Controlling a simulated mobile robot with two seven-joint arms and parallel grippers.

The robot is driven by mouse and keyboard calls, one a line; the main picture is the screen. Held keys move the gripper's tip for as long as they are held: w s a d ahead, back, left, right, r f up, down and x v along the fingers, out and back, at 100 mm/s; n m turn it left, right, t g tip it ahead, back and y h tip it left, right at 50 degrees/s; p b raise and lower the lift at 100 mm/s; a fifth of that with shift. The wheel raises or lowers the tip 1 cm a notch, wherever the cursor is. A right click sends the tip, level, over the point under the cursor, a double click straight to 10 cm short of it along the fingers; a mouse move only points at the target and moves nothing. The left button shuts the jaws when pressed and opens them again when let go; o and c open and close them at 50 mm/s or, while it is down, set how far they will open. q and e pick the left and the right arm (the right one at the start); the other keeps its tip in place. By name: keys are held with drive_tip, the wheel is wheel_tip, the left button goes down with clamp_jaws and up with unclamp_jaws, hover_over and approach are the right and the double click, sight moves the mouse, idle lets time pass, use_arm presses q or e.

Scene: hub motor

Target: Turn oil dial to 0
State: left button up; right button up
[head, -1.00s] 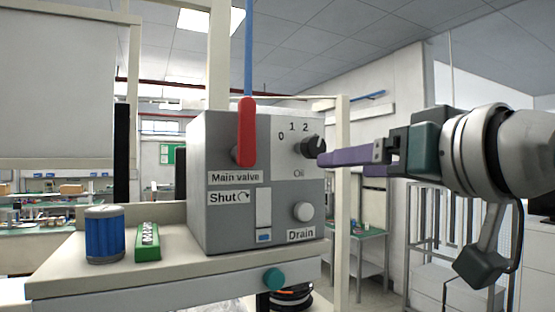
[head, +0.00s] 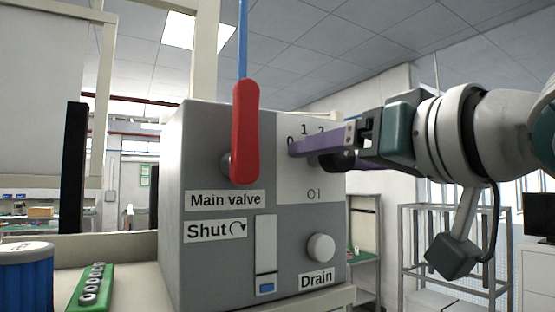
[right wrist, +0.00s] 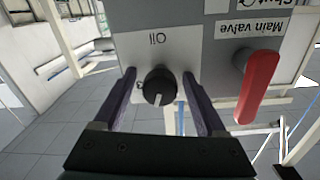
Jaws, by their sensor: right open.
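The black oil dial (right wrist: 158,85) sits on the white panel above the "Oil" label. My right gripper (right wrist: 159,78) is open, with one finger on each side of the dial. I cannot tell whether the fingers touch it. In the right wrist view, which is upside down, the dial's white pointer line points down the picture. In the head view my right gripper (head: 318,151) reaches in from the right and hides most of the dial and part of the number scale. My left gripper is not in view.
The red main valve handle (head: 245,130) stands upright left of the dial on the grey box (head: 205,265). A white drain knob (head: 321,248) is below. A blue filter (head: 25,280) and a green block (head: 91,287) stand on the bench at left.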

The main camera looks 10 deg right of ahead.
clamp_jaws()
idle(0.6)
